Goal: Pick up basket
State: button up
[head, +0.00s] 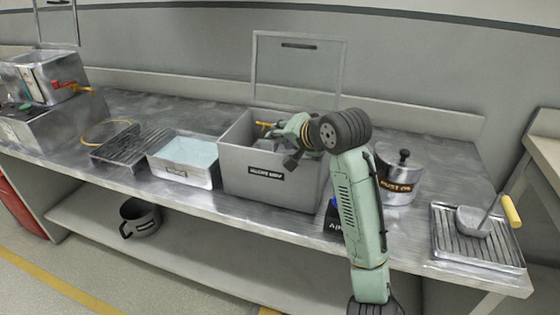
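No whole basket shows clearly. A yellow handle-like piece (266,126) shows at the mouth of the grey open-topped box (262,190), beside my gripper; what it belongs to is hidden. My gripper (291,158) is over the box's opening, with dark fingers pointing down near its front rim. I cannot tell if the fingers are open or shut, or whether they touch anything. The box's inside is mostly hidden by its front wall and my arm.
A tray of pale liquid (186,178) and a dark slotted rack (128,146) stand left of the box. A lidded pot (398,180) and a ridged tray with a ladle (472,236) are right. A raised lid panel (297,75) stands behind. A pot (140,217) is on the lower shelf.

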jog(key=shift+c, duration=0.5)
grip_shut()
dwell(0.6)
